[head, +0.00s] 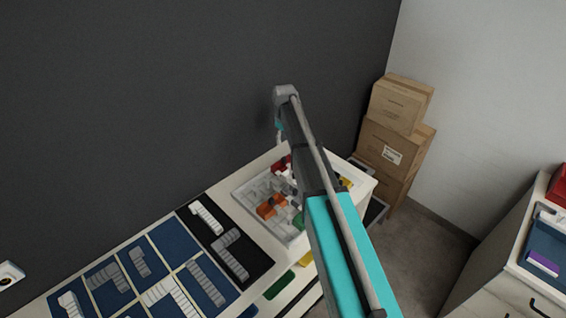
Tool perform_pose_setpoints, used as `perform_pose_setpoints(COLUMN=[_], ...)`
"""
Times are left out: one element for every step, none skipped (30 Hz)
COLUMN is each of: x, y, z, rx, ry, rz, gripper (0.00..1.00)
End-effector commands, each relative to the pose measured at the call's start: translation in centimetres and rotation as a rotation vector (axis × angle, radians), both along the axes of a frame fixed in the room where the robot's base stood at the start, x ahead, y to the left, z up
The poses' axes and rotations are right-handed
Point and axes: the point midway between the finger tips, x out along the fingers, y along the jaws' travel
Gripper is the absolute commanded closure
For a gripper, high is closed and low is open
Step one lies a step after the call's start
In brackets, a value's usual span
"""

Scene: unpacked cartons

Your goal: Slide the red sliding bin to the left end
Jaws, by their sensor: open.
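I cannot make out the red sliding bin for certain; my arm covers part of the counter and the shelf below it. A green bin-like piece (279,285) and a yellow one (305,258) show on the shelf under the counter's front edge. Small red pieces (282,163) show at the back of the grey tray (294,239) on the counter. My gripper (279,139) hangs beneath the wrist, over the back of the counter near these red pieces. It is small and partly hidden, open, and nothing shows in it.
A dark blue divided mat (173,240) with grey stepped blocks lies on the counter at the left. Stacked cartons (396,140) stand in the corner. A cabinet at the right bears a red object (558,186). Floor (425,255) is clear between counter and cabinet.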

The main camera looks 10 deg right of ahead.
Motion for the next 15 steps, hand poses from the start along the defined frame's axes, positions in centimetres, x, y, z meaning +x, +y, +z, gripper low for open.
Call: perform_pose_setpoints(x=[0.0, 0.0, 0.0, 0.0, 0.0, 0.0, 0.0, 0.0, 0.0, 0.0, 0.0, 0.0, 0.0, 0.0, 0.0], y=[0.0, 0.0, 0.0, 0.0, 0.0, 0.0, 0.0, 0.1, 0.1, 0.1, 0.1, 0.1, 0.1, 0.1, 0.1], z=[-0.8, -1.0, -1.3, -1.5, -1.8, -2.1, -2.3, -2.5, -2.8, -3.0, -3.3, -3.5, -3.8, -4.0, -4.3], rx=[0.000, 0.000, 0.000, 0.000, 0.000, 0.000, 0.000, 0.000, 0.000, 0.000, 0.000, 0.000, 0.000, 0.000, 0.000], ry=[0.000, 0.000, 0.000, 0.000, 0.000, 0.000, 0.000, 0.000, 0.000, 0.000, 0.000, 0.000, 0.000, 0.000, 0.000], rz=[0.000, 0.000, 0.000, 0.000, 0.000, 0.000, 0.000, 0.001, 0.001, 0.001, 0.001, 0.001, 0.001, 0.001, 0.001], gripper=[0.43, 0.43, 0.43, 0.43, 0.43, 0.43, 0.43, 0.43, 0.43, 0.43, 0.43, 0.43, 0.43, 0.43, 0.43])
